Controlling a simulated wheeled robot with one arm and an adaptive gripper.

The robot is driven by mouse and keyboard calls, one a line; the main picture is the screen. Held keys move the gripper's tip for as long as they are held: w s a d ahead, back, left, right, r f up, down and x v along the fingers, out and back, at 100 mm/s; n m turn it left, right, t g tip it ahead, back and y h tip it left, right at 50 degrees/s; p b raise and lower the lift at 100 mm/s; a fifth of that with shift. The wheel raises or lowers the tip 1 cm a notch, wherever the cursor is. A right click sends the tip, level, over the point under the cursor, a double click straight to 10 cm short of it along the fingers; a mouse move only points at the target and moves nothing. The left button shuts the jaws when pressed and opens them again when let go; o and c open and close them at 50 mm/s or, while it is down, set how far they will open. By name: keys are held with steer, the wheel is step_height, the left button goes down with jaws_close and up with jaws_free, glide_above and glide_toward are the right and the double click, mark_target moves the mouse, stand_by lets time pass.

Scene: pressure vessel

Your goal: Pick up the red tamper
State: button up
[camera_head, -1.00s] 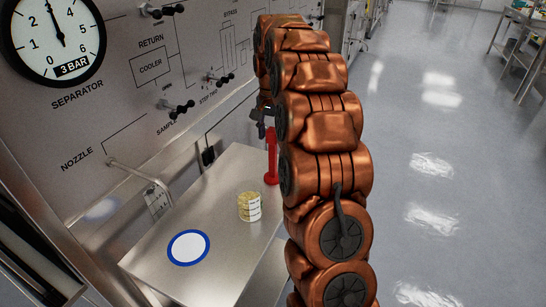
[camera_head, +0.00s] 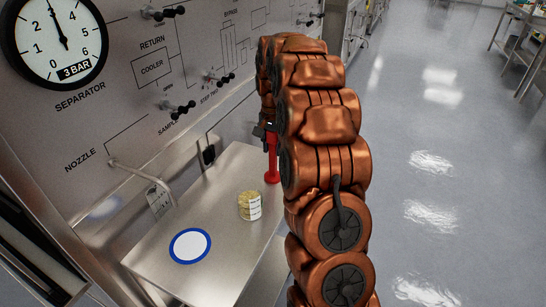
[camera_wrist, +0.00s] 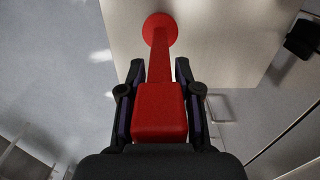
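The red tamper (camera_head: 272,165) stands upright on the steel table (camera_head: 215,200), near its far right edge. In the wrist view the tamper's block-like top (camera_wrist: 160,112) lies between the two fingers of my gripper (camera_wrist: 160,72). Its shaft and round foot (camera_wrist: 160,28) reach away beyond the fingertips. The fingers are apart, one on each side of the block, with what looks like a narrow gap on each side. In the head view my gripper (camera_head: 268,130) is at the tamper's top, partly hidden by my arm.
A small yellowish container with a white label (camera_head: 250,205) stands on the table nearer the camera. A blue ring with a white centre (camera_head: 190,246) marks the table's front. A panel with a gauge (camera_head: 60,40) and valve knobs rises at left. Open floor lies at right.

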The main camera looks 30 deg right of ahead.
jaws_close()
steer(key=shift+r, duration=0.2)
